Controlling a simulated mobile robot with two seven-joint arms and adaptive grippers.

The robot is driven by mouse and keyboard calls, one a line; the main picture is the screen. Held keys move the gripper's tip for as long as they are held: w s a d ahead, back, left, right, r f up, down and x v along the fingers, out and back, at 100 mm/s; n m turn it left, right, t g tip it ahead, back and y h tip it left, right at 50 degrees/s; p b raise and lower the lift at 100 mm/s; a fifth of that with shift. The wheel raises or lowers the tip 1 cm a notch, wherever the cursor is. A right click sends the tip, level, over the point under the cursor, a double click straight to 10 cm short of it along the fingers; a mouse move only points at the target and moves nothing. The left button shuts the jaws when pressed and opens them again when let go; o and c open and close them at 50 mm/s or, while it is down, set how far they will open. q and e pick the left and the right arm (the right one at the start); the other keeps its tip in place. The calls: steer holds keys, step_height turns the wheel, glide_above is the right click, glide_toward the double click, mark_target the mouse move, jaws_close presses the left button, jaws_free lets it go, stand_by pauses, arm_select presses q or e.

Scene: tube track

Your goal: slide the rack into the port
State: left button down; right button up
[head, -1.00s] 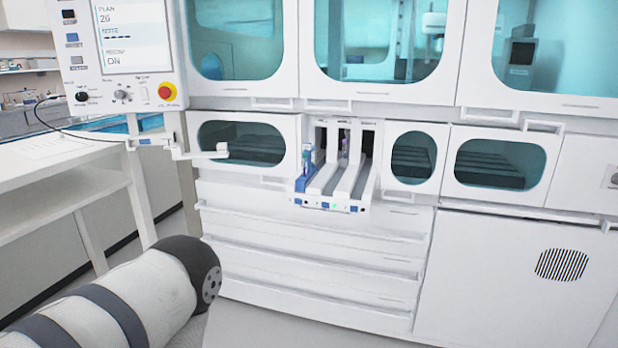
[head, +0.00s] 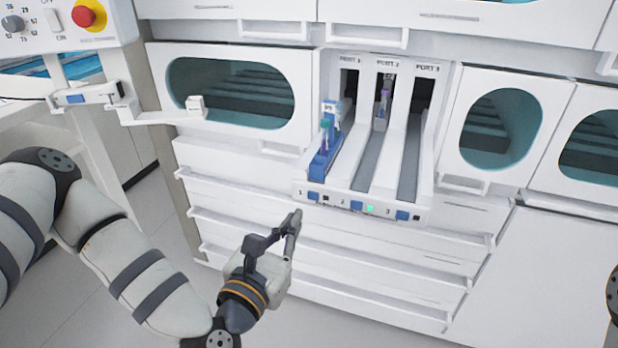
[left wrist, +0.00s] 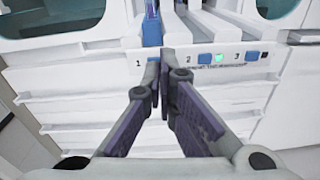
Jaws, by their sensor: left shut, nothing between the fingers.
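A blue rack (head: 321,162) with a teal-capped tube stands in lane 1 of the three-lane loading tray (head: 440,208), outside the port 1 opening (head: 349,84). My left gripper (head: 296,216) is shut and empty, in front of and just below the tray's left front edge. In the left wrist view its fingertips (left wrist: 164,60) meet just below the blue rack (left wrist: 152,28). My right gripper is not in view.
The tray front has blue tabs numbered 1 to 3 and a green light (head: 370,209) by lane 2. White drawer fronts (head: 330,270) with protruding ledges lie below. A bracket arm (head: 160,114) juts out at left under the control panel (head: 60,25).

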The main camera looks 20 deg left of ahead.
arm_select(q)
steer(key=w+r+n, duration=0.1)
glide_toward(318, 166)
steer(key=shift+t+y, duration=0.3)
steer(key=w, duration=0.7)
steer(key=shift+d+f, duration=0.2)
steer(key=shift+d, duration=0.1)
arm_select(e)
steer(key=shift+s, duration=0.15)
